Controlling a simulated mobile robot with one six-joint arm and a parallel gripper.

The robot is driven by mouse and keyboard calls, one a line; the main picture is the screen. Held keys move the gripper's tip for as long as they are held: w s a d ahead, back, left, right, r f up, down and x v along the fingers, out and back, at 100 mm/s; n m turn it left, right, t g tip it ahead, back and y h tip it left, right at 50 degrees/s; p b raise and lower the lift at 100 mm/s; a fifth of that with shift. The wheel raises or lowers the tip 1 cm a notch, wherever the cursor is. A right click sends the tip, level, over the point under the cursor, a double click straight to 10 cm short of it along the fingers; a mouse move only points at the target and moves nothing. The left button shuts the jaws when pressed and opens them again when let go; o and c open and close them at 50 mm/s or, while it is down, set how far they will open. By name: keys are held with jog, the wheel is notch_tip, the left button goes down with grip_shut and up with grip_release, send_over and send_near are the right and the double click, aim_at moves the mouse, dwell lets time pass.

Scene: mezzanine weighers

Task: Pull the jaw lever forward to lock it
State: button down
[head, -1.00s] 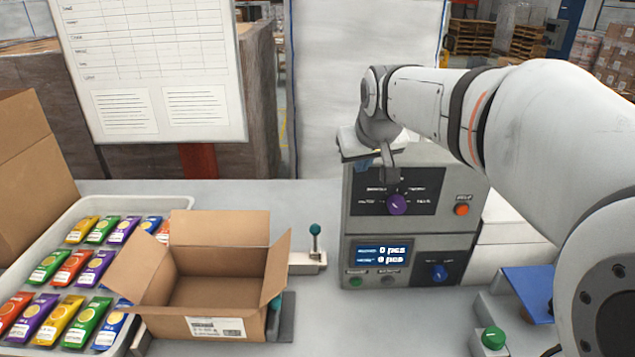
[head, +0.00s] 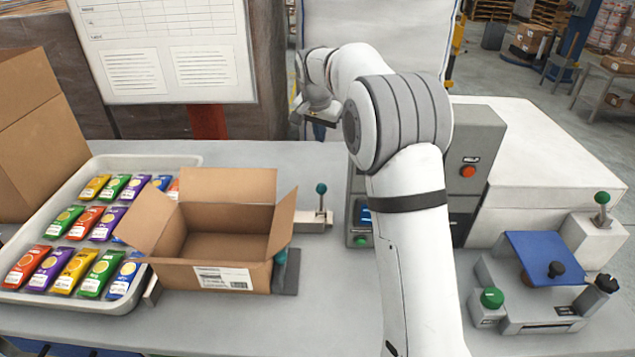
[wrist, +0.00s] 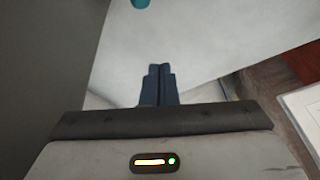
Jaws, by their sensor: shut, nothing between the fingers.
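A lever with a teal ball knob (head: 321,189) stands upright on a small pale block behind the right side of the open carton (head: 212,276). A second teal knob (head: 281,257) shows low against the carton's right side, partly hidden. I cannot tell which one is the jaw lever. My gripper (head: 318,131) is above the back of the bench, behind the upright lever and clear of it. In the wrist view its dark blue fingers (wrist: 160,70) are together with nothing between them. A teal knob (wrist: 141,3) is cut by that view's top edge, apart from the fingertips.
A white tray (head: 186,161) of colourful packets is at the left. A grey control box (head: 477,140) stands right of the lever, partly behind my arm. A fixture with a blue plate (head: 545,258) is at the right. Bare bench (head: 325,290) lies in front of the lever.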

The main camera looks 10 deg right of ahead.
notch_tip(320, 180, down, 6)
jog(key=w+d+h, duration=0.1)
jog(key=d, duration=0.1)
jog(key=p, duration=0.3)
send_over(321, 198)
jog(key=w+d, duration=0.2)
jog(key=w, duration=0.1)
notch_tip(321, 198, down, 9)
jog(key=shift+s+a+m+g, duration=0.15)
jog(key=shift+a+m+g, duration=0.05)
jog(key=shift+m+g, duration=0.1)
